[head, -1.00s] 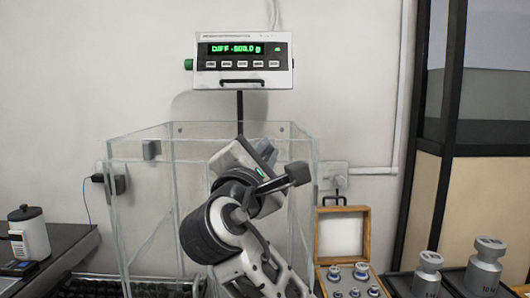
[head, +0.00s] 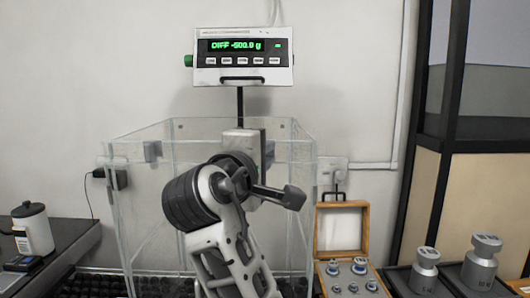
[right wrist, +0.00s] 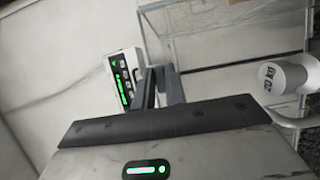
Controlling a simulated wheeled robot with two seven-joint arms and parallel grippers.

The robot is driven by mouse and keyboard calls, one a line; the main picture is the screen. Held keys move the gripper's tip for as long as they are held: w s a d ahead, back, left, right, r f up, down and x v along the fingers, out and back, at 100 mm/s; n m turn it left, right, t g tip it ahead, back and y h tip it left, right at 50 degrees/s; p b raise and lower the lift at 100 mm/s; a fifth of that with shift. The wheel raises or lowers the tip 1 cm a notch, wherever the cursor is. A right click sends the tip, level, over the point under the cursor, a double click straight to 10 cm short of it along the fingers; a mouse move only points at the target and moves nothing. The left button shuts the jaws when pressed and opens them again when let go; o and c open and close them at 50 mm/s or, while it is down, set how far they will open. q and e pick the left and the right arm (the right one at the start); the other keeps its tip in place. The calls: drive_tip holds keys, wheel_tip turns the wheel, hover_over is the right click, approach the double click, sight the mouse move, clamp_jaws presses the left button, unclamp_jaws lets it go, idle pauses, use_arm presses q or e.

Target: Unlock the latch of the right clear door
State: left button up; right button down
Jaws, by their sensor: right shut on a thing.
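The clear box (head: 135,150) stands in the middle of the head view, with its right clear door (head: 302,205) on the right side. My right gripper (head: 264,147) is at the upper part of the box, near that door. It is shut on the right door's latch, which the gripper mostly hides; its exact position cannot be told. In the right wrist view the two dark fingers of my right gripper (right wrist: 159,75) are close together. A grey latch (head: 152,151) shows on the left side of the box. My left gripper is not in view.
The display (head: 243,48) above the box reads DIFF -500.0 g. An open wooden case (head: 327,236) of small weights stands right of the box. Large weights (head: 426,270) stand further right. A white container (head: 31,230) is on the left table.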

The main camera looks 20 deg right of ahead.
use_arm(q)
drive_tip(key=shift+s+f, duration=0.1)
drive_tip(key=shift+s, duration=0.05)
use_arm(e)
drive_tip(key=shift+f, duration=0.1)
drive_tip(key=c, duration=1.4)
unclamp_jaws()
drive_tip(key=shift+c, duration=0.2)
